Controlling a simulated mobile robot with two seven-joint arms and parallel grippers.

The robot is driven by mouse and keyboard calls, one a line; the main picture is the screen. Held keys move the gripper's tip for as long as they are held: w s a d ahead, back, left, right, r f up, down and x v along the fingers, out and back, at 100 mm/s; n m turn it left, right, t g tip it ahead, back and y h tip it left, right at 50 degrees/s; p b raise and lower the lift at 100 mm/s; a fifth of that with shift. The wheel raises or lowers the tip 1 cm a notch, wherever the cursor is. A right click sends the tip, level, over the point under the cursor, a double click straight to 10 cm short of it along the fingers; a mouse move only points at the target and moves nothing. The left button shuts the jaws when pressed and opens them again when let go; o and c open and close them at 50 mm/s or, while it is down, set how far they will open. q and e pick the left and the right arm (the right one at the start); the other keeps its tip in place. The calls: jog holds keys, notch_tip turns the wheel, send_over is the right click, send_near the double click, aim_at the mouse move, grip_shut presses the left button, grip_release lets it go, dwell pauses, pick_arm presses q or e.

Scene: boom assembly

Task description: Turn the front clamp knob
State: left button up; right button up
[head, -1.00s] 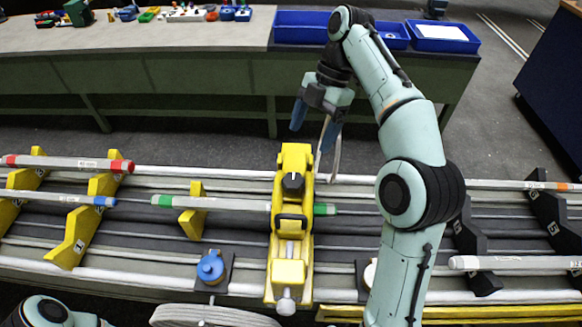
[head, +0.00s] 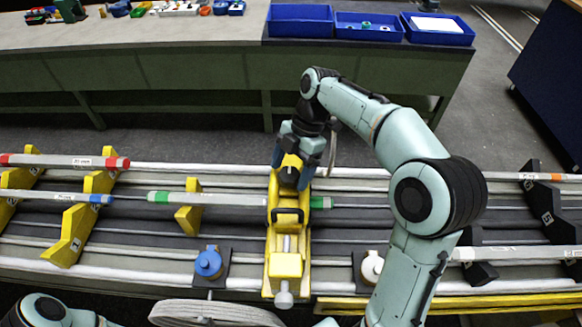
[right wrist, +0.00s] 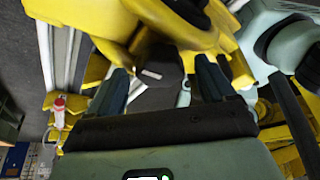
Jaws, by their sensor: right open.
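The yellow clamp (head: 285,265) stands across the rails in the middle of the head view. A dark knob (head: 289,176) sits at its far upper end, and a grey round knob (head: 284,299) sits at its near end. My right gripper (head: 291,168) is open at the clamp's far end, with its fingers on either side of the dark knob. In the right wrist view the dark knob (right wrist: 158,72) lies between the two open fingertips (right wrist: 162,66). I cannot tell whether the fingers touch it. My left gripper is out of view.
A green-banded tube (head: 235,199) passes through the clamp. Yellow supports (head: 72,235) stand to the left and black supports (head: 545,205) to the right. A blue-topped part (head: 208,263) sits left of the clamp. A bench with blue bins (head: 300,20) stands behind.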

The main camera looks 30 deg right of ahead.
jog(key=shift+c, duration=0.3)
jog(key=c, duration=1)
